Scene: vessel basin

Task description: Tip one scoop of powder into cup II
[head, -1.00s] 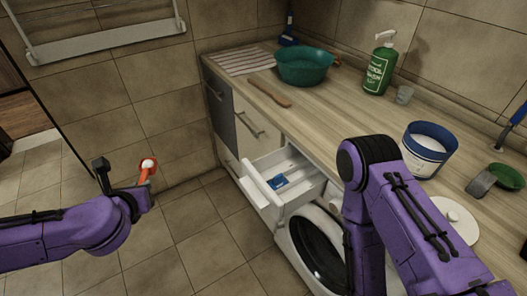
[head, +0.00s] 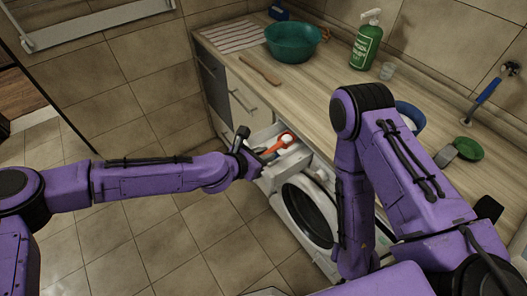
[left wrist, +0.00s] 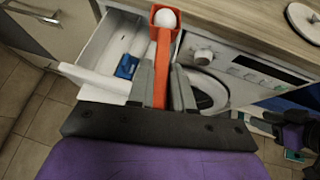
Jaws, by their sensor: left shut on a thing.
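My left gripper (head: 250,152) is shut on the handle of an orange scoop (head: 284,140), over the open white drawer (head: 292,161) above the washing machine's door. In the left wrist view, the orange scoop (left wrist: 161,62) points away between the grey fingers (left wrist: 163,80), and its bowl holds a rounded heap of white powder (left wrist: 165,17). The drawer (left wrist: 98,44) shows left of the scoop with a blue insert (left wrist: 127,66) inside. No cup marking is readable, so I cannot tell which compartment is cup II. What looks like my right gripper (left wrist: 262,121) is small at the right edge.
The washing machine (head: 309,207) stands under the wooden counter (head: 310,93).

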